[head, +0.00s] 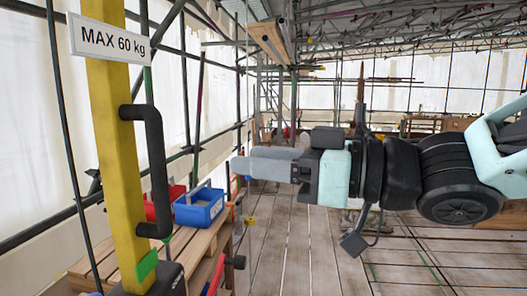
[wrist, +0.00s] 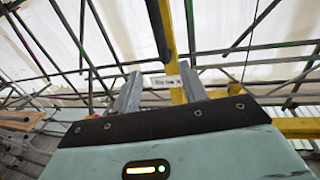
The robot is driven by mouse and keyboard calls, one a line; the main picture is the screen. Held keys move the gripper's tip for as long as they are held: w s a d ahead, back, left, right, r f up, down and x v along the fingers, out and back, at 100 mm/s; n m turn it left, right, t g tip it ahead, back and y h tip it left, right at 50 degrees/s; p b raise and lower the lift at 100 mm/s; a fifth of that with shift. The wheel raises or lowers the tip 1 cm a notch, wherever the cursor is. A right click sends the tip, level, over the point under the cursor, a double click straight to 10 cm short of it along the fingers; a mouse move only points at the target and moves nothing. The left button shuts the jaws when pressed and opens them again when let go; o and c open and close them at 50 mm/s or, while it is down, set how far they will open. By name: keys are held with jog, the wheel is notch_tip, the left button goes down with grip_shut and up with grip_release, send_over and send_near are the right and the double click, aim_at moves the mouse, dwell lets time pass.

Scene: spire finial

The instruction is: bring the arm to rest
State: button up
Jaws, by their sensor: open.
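My gripper (head: 240,165) is stretched out level across the middle of the head view, pointing left. Its grey fingers hold nothing. In the wrist view the two fingers (wrist: 159,72) stand apart with a clear gap between them. The yellow post (head: 110,130) with a black handle (head: 158,170) and a "MAX 60 kg" sign (head: 112,39) stands to the left, apart from the fingertips in the head view. My arm comes in from the right edge.
A blue crate (head: 199,208) and a red crate (head: 163,203) sit on a wooden bench (head: 95,262) at lower left. Plank floor (head: 300,250) lies open below the arm. Scaffold poles and white sheeting surround the place. A dark pointed shape (head: 360,85) rises behind the arm.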

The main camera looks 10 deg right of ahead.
jog(key=w+d+f+m+g+h+b, duration=0.1)
jog(key=d+f+m+h+b, duration=0.1)
jog(key=f+h, duration=0.5)
jog(key=w+d+f+m+h+b, duration=0.1)
jog(key=f+m+h, duration=0.15)
jog(key=f, duration=0.95)
jog(key=s+d+f+g+h+b, duration=0.1)
jog(key=s+d+f+g+h, duration=0.1)
jog(key=s+f+g, duration=0.2)
jog(key=s+d+f+g+h+b, duration=0.1)
jog(key=s+d+f+g+h, duration=0.1)
jog(key=s+f, duration=0.5)
jog(key=s+g+h, duration=0.1)
jog(key=s+g, duration=0.1)
jog(key=s, duration=0.2)
jog(key=shift+f, duration=0.15)
jog(key=shift+w+n, duration=0.1)
jog(key=shift+n, duration=0.15)
